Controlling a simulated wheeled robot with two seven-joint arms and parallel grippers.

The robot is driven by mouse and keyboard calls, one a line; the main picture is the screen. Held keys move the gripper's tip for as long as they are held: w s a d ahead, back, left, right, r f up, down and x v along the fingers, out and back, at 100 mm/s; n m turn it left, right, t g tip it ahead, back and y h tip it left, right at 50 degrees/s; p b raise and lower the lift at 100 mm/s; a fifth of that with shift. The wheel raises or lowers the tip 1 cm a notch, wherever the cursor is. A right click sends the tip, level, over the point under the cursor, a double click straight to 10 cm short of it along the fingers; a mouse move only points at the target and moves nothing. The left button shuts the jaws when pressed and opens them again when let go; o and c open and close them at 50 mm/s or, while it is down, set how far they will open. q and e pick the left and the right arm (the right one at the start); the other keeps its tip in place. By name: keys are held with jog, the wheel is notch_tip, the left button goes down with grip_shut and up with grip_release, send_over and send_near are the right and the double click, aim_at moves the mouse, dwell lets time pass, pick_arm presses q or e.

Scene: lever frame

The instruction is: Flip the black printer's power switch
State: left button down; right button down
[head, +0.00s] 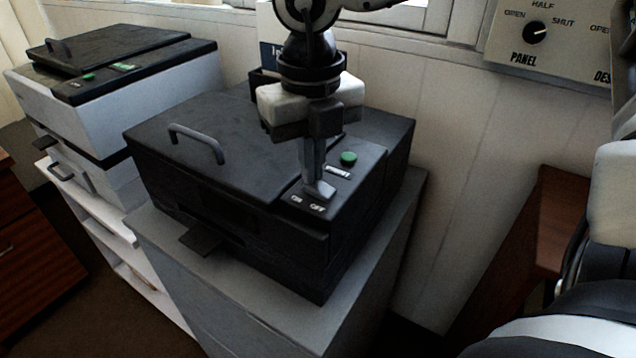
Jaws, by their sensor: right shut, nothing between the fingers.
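The black printer (240,140) sits on a grey cabinet, with a handle (200,143) on its lid. On its right-hand panel is a small light grey power switch (321,190), just behind the ON and OFF labels. A green button (348,159) labelled PRINT is behind the switch. My right gripper (314,180) points down over this panel, shut and empty. Its fingertips are at the switch and partly hide it; I cannot tell whether they touch it or which way it is set. My left gripper is not in view.
A white printer with a black top (130,65) stands to the left. A wall panel with a dial (536,32) is at the upper right. A brown wooden piece of furniture (530,240) stands on the right. The grey cabinet top (165,240) has a bare front strip.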

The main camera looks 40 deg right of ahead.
jog(key=shift+f+b, duration=0.35)
jog(key=shift+f, duration=0.1)
jog(key=shift+r+p, duration=0.8)
jog(key=shift+r, duration=0.8)
jog(key=shift+r+p, duration=1)
jog(key=shift+r, duration=1)
